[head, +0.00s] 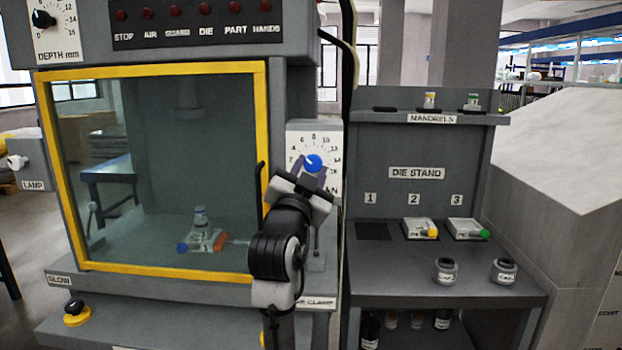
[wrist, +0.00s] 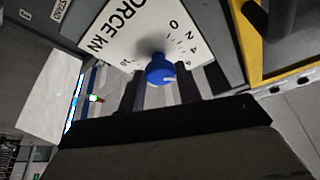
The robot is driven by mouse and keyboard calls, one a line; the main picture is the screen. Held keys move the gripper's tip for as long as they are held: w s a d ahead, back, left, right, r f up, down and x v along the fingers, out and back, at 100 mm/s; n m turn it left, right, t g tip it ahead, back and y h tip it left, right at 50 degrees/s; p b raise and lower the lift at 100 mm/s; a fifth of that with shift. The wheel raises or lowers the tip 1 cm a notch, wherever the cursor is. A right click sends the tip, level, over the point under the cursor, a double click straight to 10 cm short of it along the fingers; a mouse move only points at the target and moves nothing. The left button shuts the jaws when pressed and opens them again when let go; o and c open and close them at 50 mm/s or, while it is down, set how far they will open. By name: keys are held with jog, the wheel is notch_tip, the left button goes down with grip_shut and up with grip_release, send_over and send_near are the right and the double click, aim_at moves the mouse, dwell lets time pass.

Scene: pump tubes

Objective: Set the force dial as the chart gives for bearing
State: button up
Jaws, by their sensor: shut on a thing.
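The force dial is a blue knob (head: 313,162) on a white scale plate (head: 332,185) on the right side of the press. The plate partly reads FORCE kN in the wrist view (wrist: 112,45). My gripper (head: 312,174) is at the dial with its fingers shut on the blue knob, which shows between them in the wrist view (wrist: 160,70). My gripper hides the lower part of the plate. No chart for bearing is readable in these views.
The yellow-framed guard (head: 150,72) stands left of my arm, with its handle close by. A die stand (head: 416,173) with dies and mandrels is at the right. A black cable hangs between press and stand. A depth dial (head: 43,18) is at upper left.

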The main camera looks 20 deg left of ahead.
jog(key=m+h, duration=0.1)
jog(key=m, duration=0.1)
jog(key=m+g+h+b, duration=0.1)
jog(key=m, duration=0.2)
jog(key=shift+a+m+b, duration=0.2)
jog(key=shift+m+b, duration=0.1)
jog(key=shift+r+m+g+h, duration=0.15)
jog(key=shift+m+g+h, duration=0.4)
jog(key=shift+m, duration=0.75)
jog(key=shift+b, duration=0.3)
jog(key=o, duration=1)
jog(key=s+f+b, duration=0.2)
jog(key=s+b, duration=0.1)
jog(key=s, duration=1)
jog(key=shift+s+a+f, duration=0.2)
jog(key=shift+s+a, duration=0.15)
jog(key=shift+a, duration=0.1)
